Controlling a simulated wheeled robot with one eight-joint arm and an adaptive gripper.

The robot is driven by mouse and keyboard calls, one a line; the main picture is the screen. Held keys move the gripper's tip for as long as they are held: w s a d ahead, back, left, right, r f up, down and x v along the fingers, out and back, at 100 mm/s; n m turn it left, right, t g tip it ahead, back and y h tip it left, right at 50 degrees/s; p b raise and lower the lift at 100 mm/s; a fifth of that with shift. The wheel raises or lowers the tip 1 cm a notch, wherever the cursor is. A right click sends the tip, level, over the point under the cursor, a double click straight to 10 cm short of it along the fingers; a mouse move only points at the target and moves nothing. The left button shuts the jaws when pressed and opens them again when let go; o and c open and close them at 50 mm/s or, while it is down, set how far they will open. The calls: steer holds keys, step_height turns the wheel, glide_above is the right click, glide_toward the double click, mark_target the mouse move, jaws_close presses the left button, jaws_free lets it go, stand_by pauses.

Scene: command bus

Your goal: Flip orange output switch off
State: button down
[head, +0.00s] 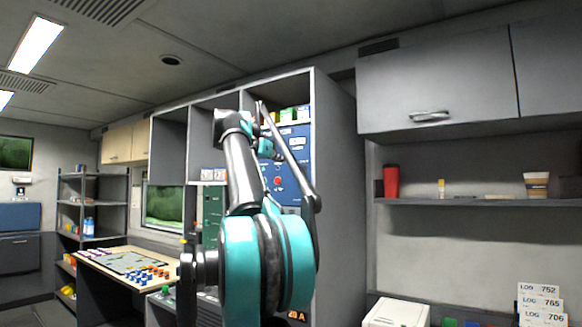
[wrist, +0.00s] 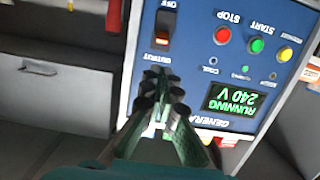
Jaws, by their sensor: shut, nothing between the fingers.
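The output switch (wrist: 165,28) is at the upper left of the blue generator panel (wrist: 196,65) in the wrist view, which shows the panel upside down. It has a dark body and an orange part at the end nearer my gripper. OFF is printed at its far end and OUTPUT at its near end. My gripper (wrist: 162,77) is shut and empty, its fingertips just below the switch in that picture. I cannot tell whether they touch the panel. In the head view the blue panel (head: 299,140) is partly behind my arm, and the switch is not discernible.
A red STOP button (wrist: 222,36), a green START button (wrist: 256,45) and a yellow button (wrist: 286,53) sit beside the switch. A grey overhead cabinet (head: 440,85) and a shelf (head: 470,201) are on the right.

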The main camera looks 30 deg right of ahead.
mark_target(302, 168)
steer(key=x, duration=1)
